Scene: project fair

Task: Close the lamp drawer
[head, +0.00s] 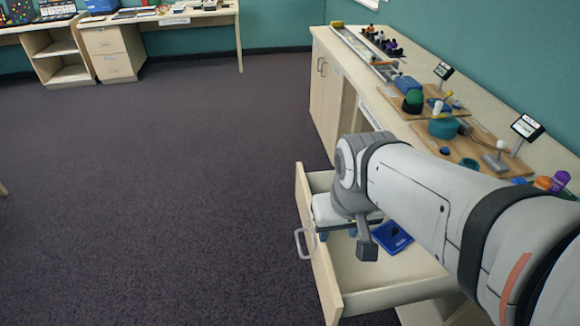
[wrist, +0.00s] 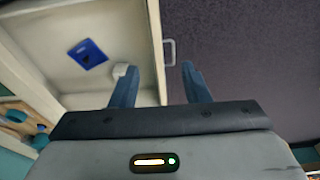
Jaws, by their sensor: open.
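The drawer (head: 385,297) of the pale wood bench is pulled out; I take it as the lamp drawer, though no label on it is readable. Its front panel (wrist: 155,45) carries a grey bar handle (head: 300,243), also seen in the wrist view (wrist: 169,51). My gripper (wrist: 158,68) is open, over the drawer front. In the wrist view one blue finger appears on the drawer's inner side and the other outside, below the handle in the picture. Nothing is visibly held. I cannot tell whether a finger touches the panel. My arm hides part of the drawer.
A blue flat item (head: 392,237) lies in the drawer, also in the wrist view (wrist: 87,54). A small white piece (wrist: 120,70) shows beside one finger. The benchtop (head: 350,75) above holds boards, knobs and signs. The dark carpet (head: 170,190) left of the drawer is clear.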

